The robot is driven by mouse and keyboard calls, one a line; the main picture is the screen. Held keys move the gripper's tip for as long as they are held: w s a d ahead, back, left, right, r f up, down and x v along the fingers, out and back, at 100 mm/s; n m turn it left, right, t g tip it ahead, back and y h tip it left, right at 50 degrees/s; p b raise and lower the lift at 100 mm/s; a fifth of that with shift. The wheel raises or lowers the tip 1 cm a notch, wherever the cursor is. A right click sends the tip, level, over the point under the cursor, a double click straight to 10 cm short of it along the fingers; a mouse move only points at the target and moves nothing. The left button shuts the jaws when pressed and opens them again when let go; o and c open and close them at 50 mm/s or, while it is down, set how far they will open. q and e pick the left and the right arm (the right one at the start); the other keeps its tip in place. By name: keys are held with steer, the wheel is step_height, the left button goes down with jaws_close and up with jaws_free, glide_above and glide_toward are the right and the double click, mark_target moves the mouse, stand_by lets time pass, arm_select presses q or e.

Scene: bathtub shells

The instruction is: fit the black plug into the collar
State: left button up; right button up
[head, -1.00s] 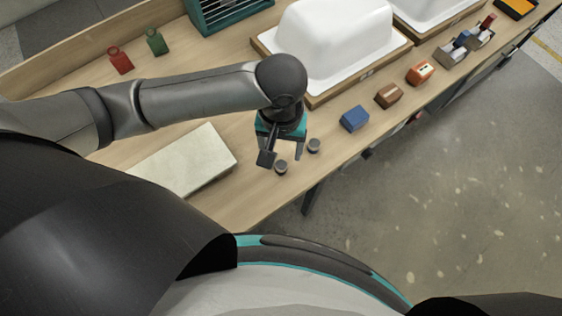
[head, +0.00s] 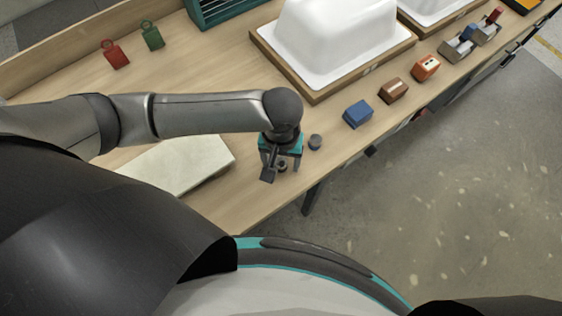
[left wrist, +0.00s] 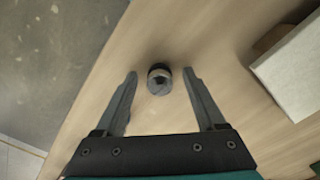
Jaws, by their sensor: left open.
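Two small dark round pieces stand on the wooden bench near its front edge. One dark round piece (head: 282,167) is between the fingers of my left gripper (head: 280,172), partly hidden by them in the head view. In the left wrist view this piece (left wrist: 160,78) shows a dark top and a paler band, with a gap on both sides to the open fingers (left wrist: 160,76). The other round piece (head: 315,142) stands just right of the gripper. I cannot tell which is the black plug and which the collar. My right gripper is out of view.
A pale slab (head: 182,165) lies left of the gripper. A blue block (head: 357,114), a brown block (head: 393,91) and an orange block (head: 426,67) line the front edge. A white tub shell (head: 335,40) sits behind; red (head: 116,55) and green (head: 152,36) tagged pieces stand at the back left.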

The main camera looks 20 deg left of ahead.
arm_select(q)
steer(key=shift+c, duration=0.4)
jaws_close()
steer(key=shift+r, duration=0.1)
